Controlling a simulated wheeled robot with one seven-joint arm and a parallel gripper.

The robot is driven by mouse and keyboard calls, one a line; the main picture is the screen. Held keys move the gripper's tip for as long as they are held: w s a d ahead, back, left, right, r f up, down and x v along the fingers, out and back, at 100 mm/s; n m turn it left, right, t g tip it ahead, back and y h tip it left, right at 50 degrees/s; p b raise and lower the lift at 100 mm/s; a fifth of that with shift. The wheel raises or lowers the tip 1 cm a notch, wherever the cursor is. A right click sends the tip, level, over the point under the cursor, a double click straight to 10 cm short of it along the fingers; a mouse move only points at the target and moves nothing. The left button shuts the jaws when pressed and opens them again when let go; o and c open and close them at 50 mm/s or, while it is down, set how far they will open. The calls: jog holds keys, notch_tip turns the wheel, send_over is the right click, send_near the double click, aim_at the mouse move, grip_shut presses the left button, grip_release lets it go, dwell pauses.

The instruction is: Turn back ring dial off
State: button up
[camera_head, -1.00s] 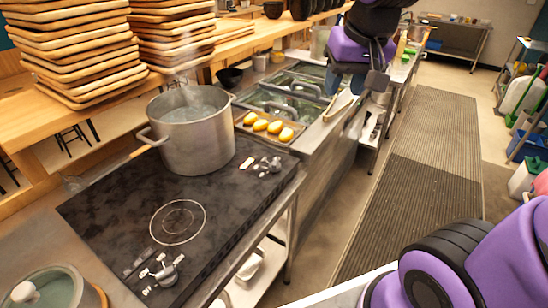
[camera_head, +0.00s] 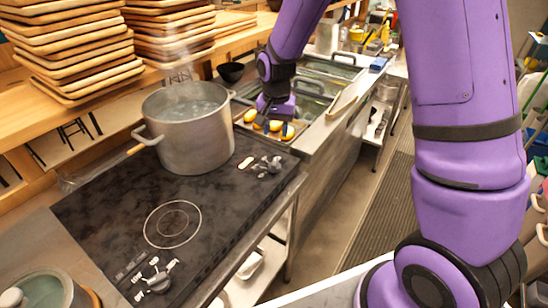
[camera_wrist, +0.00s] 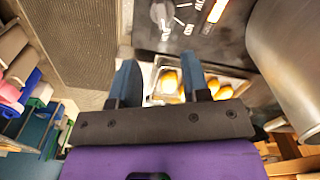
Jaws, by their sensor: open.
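The black cooktop (camera_head: 112,205) has two metal dials on its right edge. The back ring dial (camera_head: 268,165) sits right of the steaming pot (camera_head: 195,140), with a small glowing light beside it. The wrist view shows printed dial markings and an orange lit bar on the cooktop (camera_wrist: 200,35); part of a silver dial (camera_wrist: 163,14) is at the top edge. My gripper (camera_head: 274,108) is over the tray of yellow items, a little beyond the back dial. Its two blue fingers (camera_wrist: 158,78) are apart, with nothing held between them.
The pot covers the back ring, close left of the dial. The front dial (camera_head: 156,278) is near the front edge. Several yellow items (camera_head: 275,126) lie in a tray beyond the cooktop, and covered wells (camera_head: 310,90) stand behind it. Stacked wooden trays (camera_head: 70,45) fill the upper left.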

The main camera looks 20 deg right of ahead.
aim_at(275, 161)
jog(key=f, duration=1.1)
jog(key=shift+w+a+f, duration=0.1)
jog(key=shift+w+f, duration=0.15)
jog(key=shift+f, duration=0.15)
grip_shut()
